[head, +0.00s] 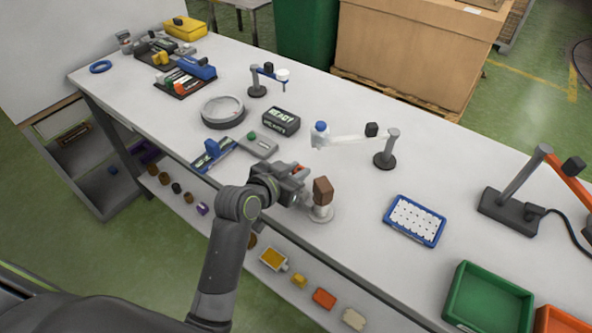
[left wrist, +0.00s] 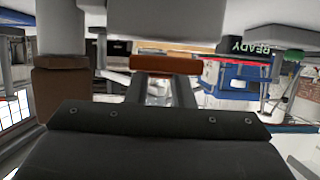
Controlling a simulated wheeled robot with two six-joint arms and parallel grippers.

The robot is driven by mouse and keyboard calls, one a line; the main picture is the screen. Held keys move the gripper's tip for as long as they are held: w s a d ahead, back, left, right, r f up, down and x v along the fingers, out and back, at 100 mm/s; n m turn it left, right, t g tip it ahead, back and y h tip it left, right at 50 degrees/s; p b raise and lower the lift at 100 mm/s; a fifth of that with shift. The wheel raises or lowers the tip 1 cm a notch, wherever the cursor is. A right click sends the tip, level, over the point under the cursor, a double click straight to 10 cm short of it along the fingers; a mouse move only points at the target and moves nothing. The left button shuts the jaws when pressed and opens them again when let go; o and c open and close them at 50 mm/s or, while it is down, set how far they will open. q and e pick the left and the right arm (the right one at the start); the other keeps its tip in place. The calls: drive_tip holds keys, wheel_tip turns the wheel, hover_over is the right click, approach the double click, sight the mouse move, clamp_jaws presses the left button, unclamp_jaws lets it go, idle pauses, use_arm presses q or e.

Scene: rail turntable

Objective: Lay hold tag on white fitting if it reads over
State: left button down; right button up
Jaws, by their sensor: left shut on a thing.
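My left gripper (head: 298,181) is over the front edge of the white table, shut on a small orange-red piece. The piece (head: 299,168) shows only in part in the head view. In the left wrist view it is a flat orange-brown bar (left wrist: 172,63) across the finger ends; I cannot read any marking on it. A black display box (head: 282,121) behind shows READY, with smaller unclear text below. My right gripper is not in view.
A round grey turntable (head: 222,112) and a grey box with a green button (head: 257,144) stand behind left. A jointed lamp-like arm (head: 360,138) reaches over the table behind the gripper. A blue tray of white pieces (head: 414,219) and green bin (head: 487,297) lie right.

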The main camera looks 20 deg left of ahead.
use_arm(q)
drive_tip(key=shift+f, duration=0.15)
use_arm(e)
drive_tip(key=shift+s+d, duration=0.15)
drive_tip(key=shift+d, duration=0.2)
use_arm(q)
drive_tip(key=shift+f+b, duration=0.4)
drive_tip(key=shift+f, duration=0.05)
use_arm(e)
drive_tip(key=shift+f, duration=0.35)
use_arm(q)
drive_tip(key=c, duration=1.2)
unclamp_jaws()
drive_tip(key=shift+s, duration=0.1)
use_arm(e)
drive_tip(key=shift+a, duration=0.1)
use_arm(q)
drive_tip(key=shift+s+a+r, duration=0.15)
drive_tip(key=shift+s, duration=0.1)
drive_tip(key=p+v, duration=0.2)
drive_tip(key=v, duration=1.4)
drive_tip(key=shift+s+r, duration=0.25)
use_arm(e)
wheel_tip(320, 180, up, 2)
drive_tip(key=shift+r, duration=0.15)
